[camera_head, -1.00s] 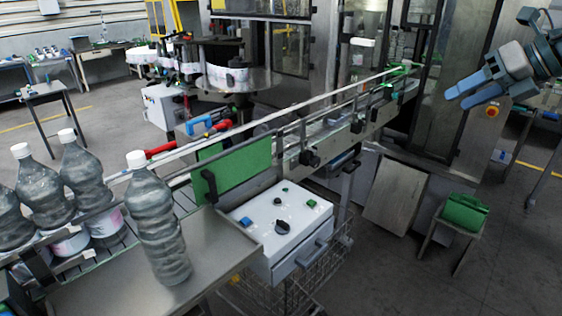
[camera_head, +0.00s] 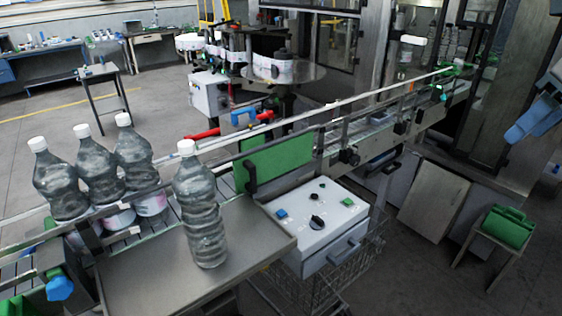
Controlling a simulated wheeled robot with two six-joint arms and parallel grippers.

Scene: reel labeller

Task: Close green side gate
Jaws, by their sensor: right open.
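The green side gate (camera_head: 283,158) is a flat green panel with a black handle (camera_head: 250,177) at its left end. It stands along the near side of the conveyor (camera_head: 341,118), just behind the white control box. Whether it is latched I cannot tell. My right gripper (camera_head: 526,128), with blue fingers, is at the right edge, raised and well to the right of the gate, empty and apart from it. It is partly cut off by the frame. My left gripper is not in view.
The white control box (camera_head: 318,217) with knobs and buttons sits in front of the gate. A grey bottle (camera_head: 201,212) stands on the metal table (camera_head: 150,270) at left, with several more on the conveyor. A green case (camera_head: 507,227) rests on a stool at right.

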